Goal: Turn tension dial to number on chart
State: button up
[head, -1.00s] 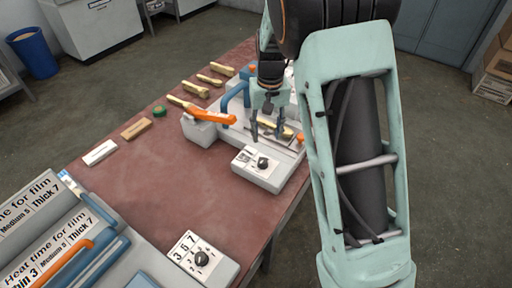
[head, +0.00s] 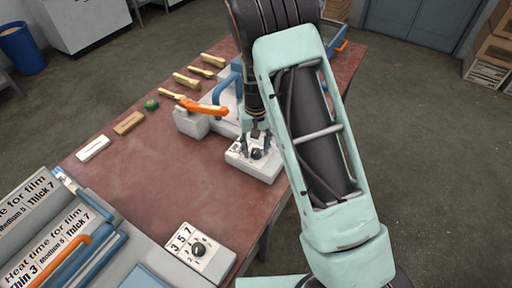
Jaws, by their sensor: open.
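A pale control box (head: 245,164) with a black dial sits at the front of the spoon press (head: 198,121). My gripper (head: 257,150) is open, pointing down over this box with its fingers around or just above the dial, which they partly hide; I cannot tell if they touch it. A second pale box (head: 186,257) near the front of the table has a black dial (head: 199,250) and a plate with 3, 5, 7. Charts at the lower left (head: 30,240) read "Heat time for film", with Thin 3, Medium 5, Thick 7.
Several wooden spoons and brushes, a green roll (head: 151,104), a wooden block (head: 128,122) and a white block (head: 93,148) lie along the table's left edge. The middle of the red table (head: 150,195) is clear.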

grip_shut()
dwell(0.3)
jog(key=shift+m, duration=0.3)
jog(key=m+b, duration=0.1)
jog(key=m, duration=0.2)
jog(key=shift+m, duration=0.3)
jog(key=m, duration=0.4)
jog(key=shift+m, duration=0.3)
grip_release()
